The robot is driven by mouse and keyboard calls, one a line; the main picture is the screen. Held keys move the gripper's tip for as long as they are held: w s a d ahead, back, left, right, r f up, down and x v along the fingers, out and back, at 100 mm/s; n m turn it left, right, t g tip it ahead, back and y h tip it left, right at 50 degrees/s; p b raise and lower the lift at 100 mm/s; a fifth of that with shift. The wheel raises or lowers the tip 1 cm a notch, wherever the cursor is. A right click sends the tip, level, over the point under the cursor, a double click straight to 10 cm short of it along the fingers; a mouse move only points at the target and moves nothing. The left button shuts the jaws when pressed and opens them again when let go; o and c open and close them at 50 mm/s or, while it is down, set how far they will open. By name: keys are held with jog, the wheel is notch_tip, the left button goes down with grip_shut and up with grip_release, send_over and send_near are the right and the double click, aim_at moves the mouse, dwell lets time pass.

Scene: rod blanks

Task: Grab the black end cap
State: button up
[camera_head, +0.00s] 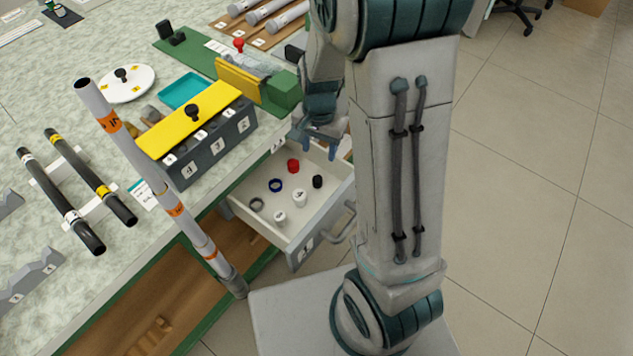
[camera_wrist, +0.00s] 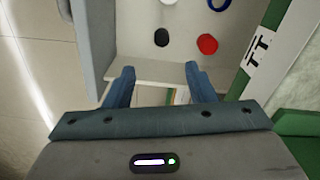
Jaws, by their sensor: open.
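The black end cap (camera_head: 317,181) stands in the open drawer (camera_head: 296,241), at the right side of its floor near the right wall. It also shows in the wrist view as a dark round cap (camera_wrist: 161,37), left of the red cap (camera_wrist: 207,44). My gripper (camera_head: 319,147) is open and empty above the back right part of the drawer. In the wrist view its two fingers (camera_wrist: 158,80) are spread apart, with the black cap beyond the fingertips and nothing between them.
A yellow-lidded box (camera_head: 215,145) stands on the bench at left. A tall striped rod (camera_head: 165,196) stands before the bench.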

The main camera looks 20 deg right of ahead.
aim_at(317, 178)
notch_tip(317, 178, down, 12)
jog(key=b, duration=0.3)
jog(key=shift+a+f, duration=0.15)
jog(key=shift+f, duration=0.1)
jog(key=shift+c, duration=0.3)
jog(key=c, duration=1)
